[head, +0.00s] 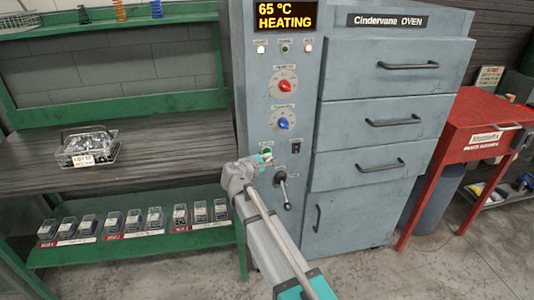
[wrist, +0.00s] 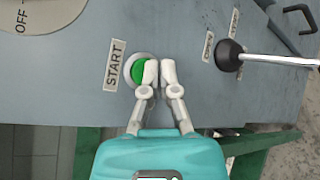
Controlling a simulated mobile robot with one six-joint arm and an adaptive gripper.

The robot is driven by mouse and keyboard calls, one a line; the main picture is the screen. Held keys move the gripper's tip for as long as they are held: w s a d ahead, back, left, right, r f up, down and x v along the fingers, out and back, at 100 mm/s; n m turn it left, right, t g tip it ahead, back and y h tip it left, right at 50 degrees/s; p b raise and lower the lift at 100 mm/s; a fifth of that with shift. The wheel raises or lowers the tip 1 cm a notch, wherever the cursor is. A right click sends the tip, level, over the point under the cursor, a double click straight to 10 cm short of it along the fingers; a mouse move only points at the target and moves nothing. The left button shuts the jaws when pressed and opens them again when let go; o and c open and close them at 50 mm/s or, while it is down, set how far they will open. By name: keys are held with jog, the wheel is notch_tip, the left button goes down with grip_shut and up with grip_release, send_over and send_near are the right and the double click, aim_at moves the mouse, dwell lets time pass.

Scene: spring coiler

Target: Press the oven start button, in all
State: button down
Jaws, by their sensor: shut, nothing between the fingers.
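The green start button (wrist: 138,70) sits in a pale round collar on the grey oven panel, beside a START label (wrist: 115,64) in the wrist view. In the head view the button (head: 266,150) shows just above my gripper (head: 262,159). In the wrist view my gripper (wrist: 159,70) is shut and empty, with its fingertips over the right edge of the button. They hide part of it, and I cannot tell whether they touch it. The oven display (head: 286,15) reads 65 °C HEATING.
A black-knobbed lever (wrist: 229,54) sticks out right of the button. A red knob (head: 284,86) and a blue knob (head: 283,124) are higher on the panel. Oven drawers (head: 385,120) are to the right. A green bench with a wire basket (head: 90,148) stands left.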

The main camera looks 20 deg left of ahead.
jog(key=shift+s+d, duration=0.2)
jog(key=shift+s, duration=0.05)
dwell(0.3)
jog(key=shift+s+d, duration=0.4)
jog(key=shift+s, duration=0.3)
jog(key=shift+s+d, duration=0.4)
jog(key=shift+s, duration=0.25)
jog(key=shift+s+d, duration=0.4)
jog(key=shift+s, duration=0.3)
jog(key=d+f+m+g+h, duration=0.1)
jog(key=d+f+m+g, duration=0.35)
jog(key=d, duration=0.85)
jog(key=d+f+m+g+h, duration=0.1)
jog(key=d+f+m+g, duration=0.4)
jog(key=d, duration=0.7)
jog(key=s+d+f+m+g+y, duration=0.2)
jog(key=s+d+m+g+y, duration=0.1)
jog(key=s+d+m, duration=0.5)
jog(key=s+d+f+m+g+y, duration=0.2)
jog(key=s+d+f+m+g, duration=0.15)
jog(key=s+d, duration=0.5)
notch_tip(320, 180, up, 18)
jog(key=w+d+t+p, duration=0.1)
jog(key=p, duration=1.6)
jog(key=shift+w+f+m, duration=0.15)
jog(key=shift+w+m, duration=0.25)
